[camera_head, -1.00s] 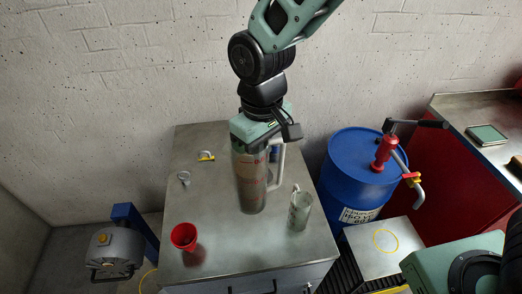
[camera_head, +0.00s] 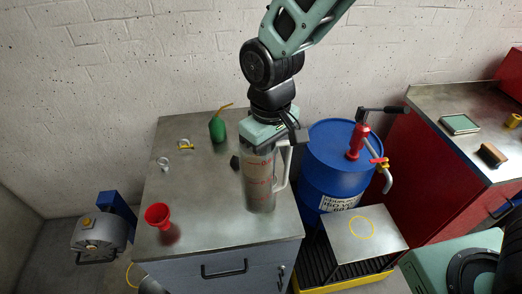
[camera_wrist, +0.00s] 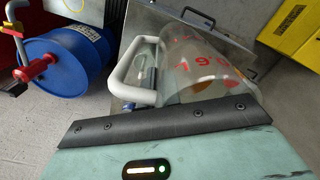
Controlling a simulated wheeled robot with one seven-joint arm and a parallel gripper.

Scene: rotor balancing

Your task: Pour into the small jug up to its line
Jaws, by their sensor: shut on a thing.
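My gripper (camera_head: 264,138) is shut on the upper part of a large clear jug (camera_head: 260,185) with red markings and a pale handle (camera_head: 284,165). The jug is upright over the right part of the grey cabinet top (camera_head: 205,235); I cannot tell if it touches. In the wrist view the large jug (camera_wrist: 195,65) shows red numerals, and its handle (camera_wrist: 125,70) is on the left. The small jug cannot be made out in the head view, where the large jug may hide it. A clear shape shows beyond the handle in the wrist view, too unclear to name.
On the cabinet stand a red funnel (camera_head: 158,214), a green oil can (camera_head: 217,129) and small ring-shaped fittings (camera_head: 185,145). A blue drum (camera_head: 335,170) with a red hand pump (camera_head: 358,140) stands close on the right.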

